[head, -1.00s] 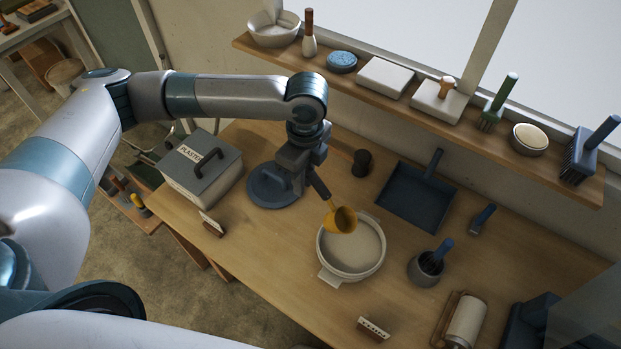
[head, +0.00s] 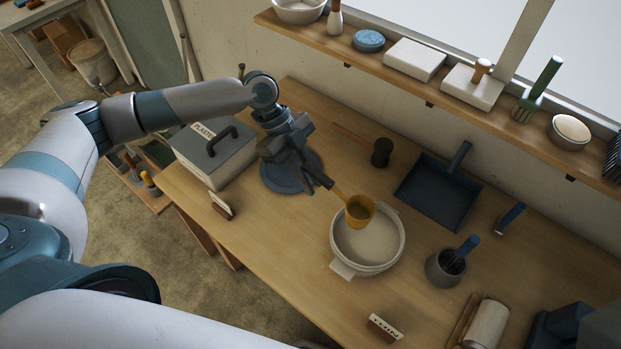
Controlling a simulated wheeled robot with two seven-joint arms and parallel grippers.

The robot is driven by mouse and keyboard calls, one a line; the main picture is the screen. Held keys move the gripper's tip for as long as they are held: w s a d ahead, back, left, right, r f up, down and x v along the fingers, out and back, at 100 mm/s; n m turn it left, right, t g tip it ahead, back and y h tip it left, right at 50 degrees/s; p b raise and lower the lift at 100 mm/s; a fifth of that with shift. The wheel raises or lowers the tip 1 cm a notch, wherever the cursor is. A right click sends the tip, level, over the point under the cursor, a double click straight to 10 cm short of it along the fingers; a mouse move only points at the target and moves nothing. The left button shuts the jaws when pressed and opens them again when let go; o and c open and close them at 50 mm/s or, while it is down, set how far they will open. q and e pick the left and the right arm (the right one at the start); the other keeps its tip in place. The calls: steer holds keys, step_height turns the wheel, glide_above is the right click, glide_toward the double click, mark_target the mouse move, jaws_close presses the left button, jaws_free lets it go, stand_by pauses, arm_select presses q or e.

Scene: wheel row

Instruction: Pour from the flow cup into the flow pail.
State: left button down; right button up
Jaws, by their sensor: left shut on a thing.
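The flow cup (head: 360,211) is a small yellow cup with a long handle. My left gripper (head: 325,183) is shut on its handle. The cup hangs over the far rim of the flow pail, its mouth facing up toward the camera, roughly upright. I cannot tell how much is inside it, and no stream shows. The flow pail (head: 338,243) is a round white vessel with side lugs, standing on the table, with a pale inside.
A grey plaster box (head: 215,160) and a round blue lid-like disc (head: 278,184) lie left of the pail. A dark blue dustpan (head: 437,192), a grey pot with a brush (head: 446,267) and a small sign (head: 385,328) are nearby. A shelf (head: 420,92) runs along the back.

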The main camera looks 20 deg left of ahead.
arm_select(q)
steer(key=shift+r, duration=0.1)
stand_by(0.3)
steer(key=shift+r+p, duration=1.4)
